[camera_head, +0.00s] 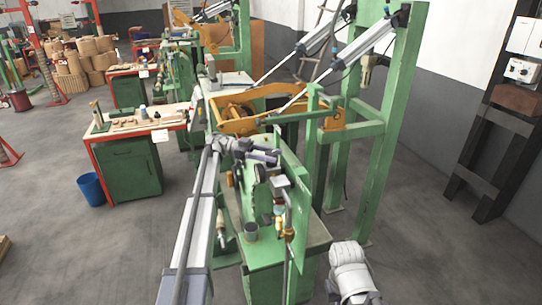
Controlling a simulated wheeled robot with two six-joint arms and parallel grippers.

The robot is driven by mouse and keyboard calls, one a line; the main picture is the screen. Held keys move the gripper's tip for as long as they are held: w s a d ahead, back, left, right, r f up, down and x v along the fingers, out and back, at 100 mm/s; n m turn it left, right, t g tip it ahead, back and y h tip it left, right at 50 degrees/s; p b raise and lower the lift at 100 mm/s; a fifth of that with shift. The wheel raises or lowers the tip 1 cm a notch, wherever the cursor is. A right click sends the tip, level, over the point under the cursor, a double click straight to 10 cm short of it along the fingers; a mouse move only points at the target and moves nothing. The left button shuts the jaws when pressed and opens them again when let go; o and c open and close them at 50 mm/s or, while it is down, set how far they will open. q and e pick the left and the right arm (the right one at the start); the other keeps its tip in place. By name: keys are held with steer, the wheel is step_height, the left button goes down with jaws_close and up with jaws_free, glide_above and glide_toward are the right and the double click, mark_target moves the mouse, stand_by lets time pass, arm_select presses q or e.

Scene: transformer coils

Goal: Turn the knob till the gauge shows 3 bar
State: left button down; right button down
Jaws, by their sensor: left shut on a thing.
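My left gripper (264,157) is at the end of my long grey arm, at the upper part of the green machine (292,170) in the middle. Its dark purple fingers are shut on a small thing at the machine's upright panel. That thing looks to be the knob, but the fingers hide it. A small dark round part (260,172) sits just below the fingers; I cannot tell if it is the gauge. No dial reading is legible. My right arm shows at the bottom right, low and away from the machine; its fingertips are not visible.
Pipes and brass fittings (288,234) stand on the machine's near side. A green frame (395,120) rises behind right. A red-edged workbench (130,122) and a blue bucket (91,189) are at left. The floor at right is clear.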

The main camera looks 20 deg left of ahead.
mark_target(271, 152)
arm_select(q)
steer(key=shift+c, duration=1.3)
jaws_free()
steer(key=shift+r, duration=0.15)
step_height(271, 152, up, 10)
steer(key=p, duration=1)
steer(key=shift+f, duration=0.25)
